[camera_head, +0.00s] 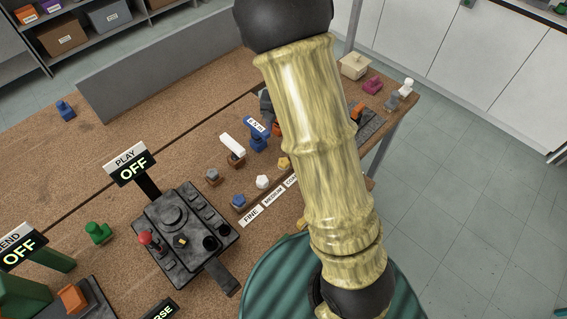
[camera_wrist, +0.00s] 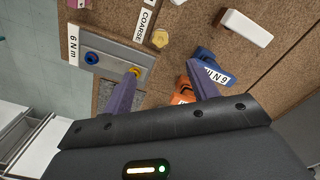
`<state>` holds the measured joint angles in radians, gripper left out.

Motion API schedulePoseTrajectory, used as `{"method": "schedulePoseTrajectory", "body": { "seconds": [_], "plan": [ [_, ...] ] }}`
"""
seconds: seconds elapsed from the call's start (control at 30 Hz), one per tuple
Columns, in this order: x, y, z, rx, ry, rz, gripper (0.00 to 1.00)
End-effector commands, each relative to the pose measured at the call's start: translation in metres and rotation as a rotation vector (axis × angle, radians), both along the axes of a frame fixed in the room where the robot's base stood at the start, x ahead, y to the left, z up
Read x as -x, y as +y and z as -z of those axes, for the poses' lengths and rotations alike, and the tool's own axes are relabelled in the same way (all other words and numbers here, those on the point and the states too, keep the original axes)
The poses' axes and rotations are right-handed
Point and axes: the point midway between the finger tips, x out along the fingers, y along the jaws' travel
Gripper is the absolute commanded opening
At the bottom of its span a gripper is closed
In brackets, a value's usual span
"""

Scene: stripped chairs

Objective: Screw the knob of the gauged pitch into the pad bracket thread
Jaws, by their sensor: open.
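My gripper (camera_wrist: 163,67) is open, its two purple fingers pointing at the table, with nothing between them. In the head view my arm hides it. A yellow knob (camera_wrist: 161,38) lies just beyond the fingertips, near the COARSE label (camera_wrist: 145,22); it also shows in the head view (camera_head: 283,163). A white knob (camera_head: 262,182) and a blue knob (camera_head: 239,201) stand in the same row, behind the FINE and MEDIUM labels. In the wrist view a grey plate (camera_wrist: 108,62) carries a blue ring (camera_wrist: 91,58) and a yellow ring partly behind the left fingertip. I cannot tell which part is the bracket thread.
A blue tool (camera_wrist: 212,66) with a torque label and an orange piece (camera_wrist: 182,91) are close to the right finger. A white block (camera_wrist: 245,28) lies beyond. A dark control box (camera_head: 185,235) with a PLAY OFF sign (camera_head: 130,165) stands at the left. The upper-left table is mostly clear.

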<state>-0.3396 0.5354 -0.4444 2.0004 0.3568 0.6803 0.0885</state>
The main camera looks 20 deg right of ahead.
Motion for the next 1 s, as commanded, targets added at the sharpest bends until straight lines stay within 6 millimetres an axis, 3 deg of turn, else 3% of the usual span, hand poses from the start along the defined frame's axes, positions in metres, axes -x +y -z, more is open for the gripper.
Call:
{"method": "schedulePoseTrajectory", "body": {
  "seconds": [0.7,1.0],
  "plan": [
    [0.001,-0.001,0.112,0.001,0.004,0.001,0.59],
    [0.0,0.0,0.119,0.001,0.0,0.0,0.59]
  ]
}}
